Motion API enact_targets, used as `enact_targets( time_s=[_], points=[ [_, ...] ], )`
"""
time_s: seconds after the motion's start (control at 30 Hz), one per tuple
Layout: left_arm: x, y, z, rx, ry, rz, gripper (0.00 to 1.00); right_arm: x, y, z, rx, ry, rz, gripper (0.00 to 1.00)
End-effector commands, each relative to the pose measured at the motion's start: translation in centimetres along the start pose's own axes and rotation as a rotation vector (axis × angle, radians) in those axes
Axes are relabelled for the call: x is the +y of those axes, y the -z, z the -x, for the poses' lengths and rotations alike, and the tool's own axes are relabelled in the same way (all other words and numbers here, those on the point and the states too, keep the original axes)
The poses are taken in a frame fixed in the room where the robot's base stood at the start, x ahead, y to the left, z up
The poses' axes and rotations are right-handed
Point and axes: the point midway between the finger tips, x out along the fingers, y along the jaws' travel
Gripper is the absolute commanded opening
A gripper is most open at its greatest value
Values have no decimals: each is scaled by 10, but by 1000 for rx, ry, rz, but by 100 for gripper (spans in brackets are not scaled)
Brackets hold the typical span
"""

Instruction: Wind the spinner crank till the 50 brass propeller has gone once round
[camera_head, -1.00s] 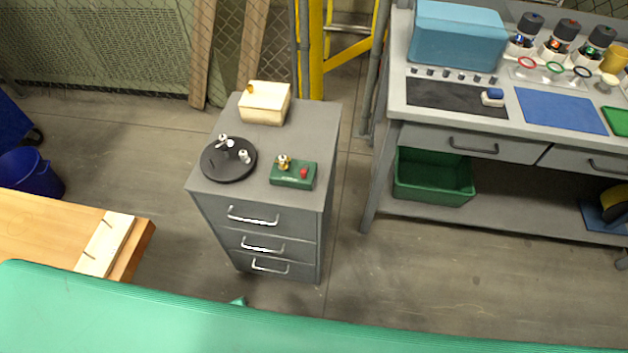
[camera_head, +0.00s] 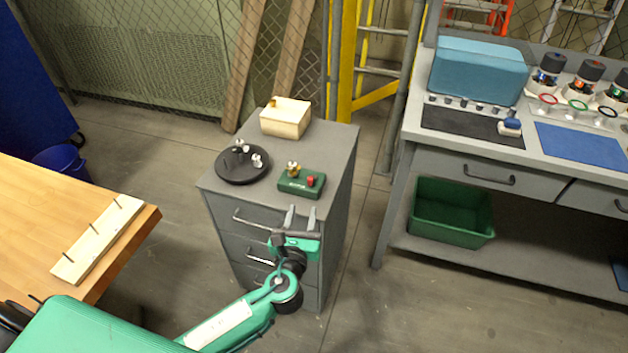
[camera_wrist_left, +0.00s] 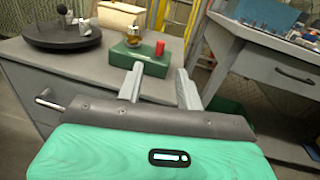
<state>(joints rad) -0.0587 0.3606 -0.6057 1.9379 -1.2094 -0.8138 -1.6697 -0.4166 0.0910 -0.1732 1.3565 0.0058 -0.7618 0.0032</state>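A small green box (camera_head: 302,182) stands on the grey drawer cabinet's top near its front right. It carries a brass piece (camera_head: 293,168) and a red knob (camera_head: 310,181), also seen in the left wrist view (camera_wrist_left: 159,47). I cannot make out a number on the brass piece or tell a crank for certain. My left gripper (camera_head: 301,210) is in front of the cabinet's upper front edge, just short of the green box. In the left wrist view its fingers (camera_wrist_left: 159,75) are apart and empty, pointing toward the box without touching it. My right gripper is not in view.
A black round plate (camera_head: 243,166) with small silver parts sits left of the green box. A cream box (camera_head: 286,118) stands behind. Drawer handles (camera_head: 257,218) stick out from the cabinet front. A grey workbench (camera_head: 400,155) stands right, a wooden table (camera_head: 70,210) left.

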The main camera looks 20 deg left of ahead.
Motion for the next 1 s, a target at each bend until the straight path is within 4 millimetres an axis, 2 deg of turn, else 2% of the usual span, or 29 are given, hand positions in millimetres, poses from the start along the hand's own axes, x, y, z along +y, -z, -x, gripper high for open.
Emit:
enact_targets(
  time_s=[0.17, 0.7, 0.8, 1.0],
  points=[
    [-1, -2, -16, -7, 2, -11, 36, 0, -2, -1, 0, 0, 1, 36],
    [0, -1, -116, -3, 0, -7, 36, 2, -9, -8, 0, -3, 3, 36],
    [0, -1, -127, -2, 1, -7, 36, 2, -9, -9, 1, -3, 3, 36],
    [0, -1, -137, -2, 1, -6, 36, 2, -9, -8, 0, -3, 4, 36]
  ],
)
